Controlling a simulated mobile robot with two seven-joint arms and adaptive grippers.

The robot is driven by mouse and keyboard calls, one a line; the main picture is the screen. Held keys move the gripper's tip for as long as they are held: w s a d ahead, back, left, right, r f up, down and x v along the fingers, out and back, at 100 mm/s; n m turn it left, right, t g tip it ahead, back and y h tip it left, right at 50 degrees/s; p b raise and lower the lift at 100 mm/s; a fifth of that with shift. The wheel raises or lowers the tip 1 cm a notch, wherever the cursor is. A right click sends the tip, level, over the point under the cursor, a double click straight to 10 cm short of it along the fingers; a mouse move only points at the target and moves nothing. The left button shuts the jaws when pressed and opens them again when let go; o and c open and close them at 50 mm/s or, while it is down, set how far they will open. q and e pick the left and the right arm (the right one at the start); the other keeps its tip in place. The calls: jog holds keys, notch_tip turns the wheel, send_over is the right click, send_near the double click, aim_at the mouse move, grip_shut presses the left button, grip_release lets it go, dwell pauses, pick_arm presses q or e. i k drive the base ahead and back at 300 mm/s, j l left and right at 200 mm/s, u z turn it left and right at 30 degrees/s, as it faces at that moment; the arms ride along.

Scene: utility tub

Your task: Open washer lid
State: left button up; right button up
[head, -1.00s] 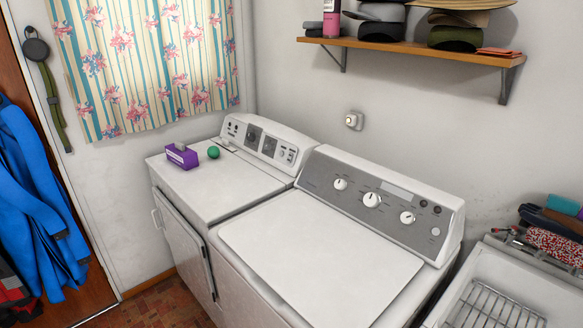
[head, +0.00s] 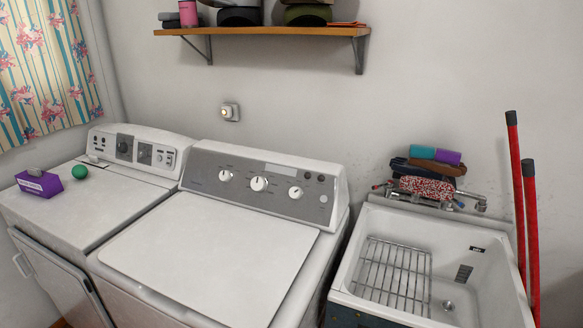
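The white washer (head: 290,275) stands in the middle of the head view, with a grey control panel (head: 262,185) and white knobs at its back. Its flat lid (head: 205,258) lies shut on top. Neither of my grippers shows in the head view, so their state and distance from the lid cannot be seen.
A white dryer (head: 85,215) stands left of the washer, with a purple box (head: 40,184) and a green ball (head: 80,172) on top. A utility tub (head: 470,258) with a wire rack (head: 393,272) is at the right. Red handles (head: 531,240) lean beside it. A shelf (head: 265,31) hangs above.

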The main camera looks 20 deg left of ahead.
aim_at(234, 266)
jog(key=u, duration=1.5)
jog(key=i+l, duration=0.2)
jog(key=i, duration=0.15)
